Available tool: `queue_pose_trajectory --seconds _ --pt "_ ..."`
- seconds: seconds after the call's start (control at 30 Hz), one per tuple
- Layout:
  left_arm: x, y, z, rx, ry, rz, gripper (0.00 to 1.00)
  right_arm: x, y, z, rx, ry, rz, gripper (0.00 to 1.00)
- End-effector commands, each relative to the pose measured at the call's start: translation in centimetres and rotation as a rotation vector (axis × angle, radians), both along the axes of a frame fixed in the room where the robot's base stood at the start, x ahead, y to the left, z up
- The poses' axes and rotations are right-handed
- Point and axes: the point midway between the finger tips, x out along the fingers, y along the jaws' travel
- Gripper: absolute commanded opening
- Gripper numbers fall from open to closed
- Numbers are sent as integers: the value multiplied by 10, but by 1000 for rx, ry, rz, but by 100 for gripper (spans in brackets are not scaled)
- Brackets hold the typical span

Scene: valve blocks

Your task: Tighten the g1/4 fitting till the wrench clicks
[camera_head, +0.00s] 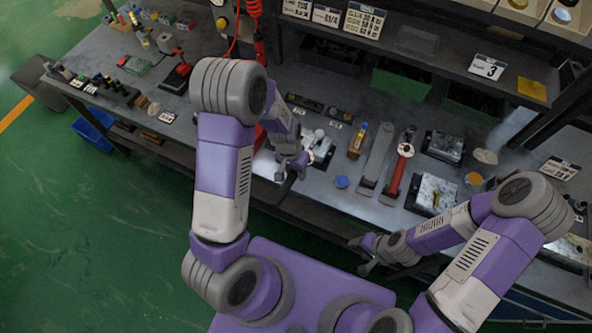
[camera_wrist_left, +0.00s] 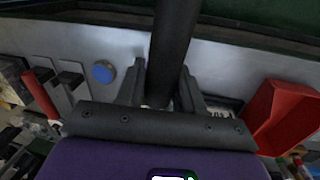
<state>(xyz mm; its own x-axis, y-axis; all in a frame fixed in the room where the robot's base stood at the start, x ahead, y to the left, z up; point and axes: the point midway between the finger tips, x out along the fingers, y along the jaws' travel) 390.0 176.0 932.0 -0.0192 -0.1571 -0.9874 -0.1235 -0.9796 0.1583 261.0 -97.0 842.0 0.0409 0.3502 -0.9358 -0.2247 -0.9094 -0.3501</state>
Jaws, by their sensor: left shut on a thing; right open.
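My left gripper (camera_head: 287,174) is low over the front part of the bench. It is shut on a black bar (camera_wrist_left: 175,45), which looks like a tool handle and runs out past the bench's front edge. The far end of the bar is hidden, so I cannot tell whether it meets a fitting. A block with pale metal parts (camera_head: 319,147) stands right beside this gripper in the head view. I cannot make out the G1/4 fitting. My right gripper (camera_head: 362,256) is open and empty, in front of the bench edge.
A red-handled tool (camera_head: 399,167) and a grey bar-shaped piece (camera_head: 377,155) lie right of the left gripper. A blue round cap (camera_head: 341,182) lies near; it also shows in the left wrist view (camera_wrist_left: 102,73). Metal blocks (camera_head: 436,192) stand further right. A red holder (camera_wrist_left: 285,115) is close.

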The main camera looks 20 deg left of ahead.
Motion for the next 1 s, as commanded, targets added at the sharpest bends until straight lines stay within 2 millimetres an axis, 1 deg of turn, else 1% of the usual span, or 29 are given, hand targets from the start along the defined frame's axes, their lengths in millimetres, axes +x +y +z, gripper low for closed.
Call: queue_pose_trajectory --seconds 0.7,0.8,1.0 --pt "1 0 77 -1 -4 0 0 0 0 60 0 0 0 51" --pt "1 0 81 0 -3 0 0 0 0 63 0 0 0 51" --pt "1 0 79 0 -2 0 0 0 0 61 0 0 0 51"
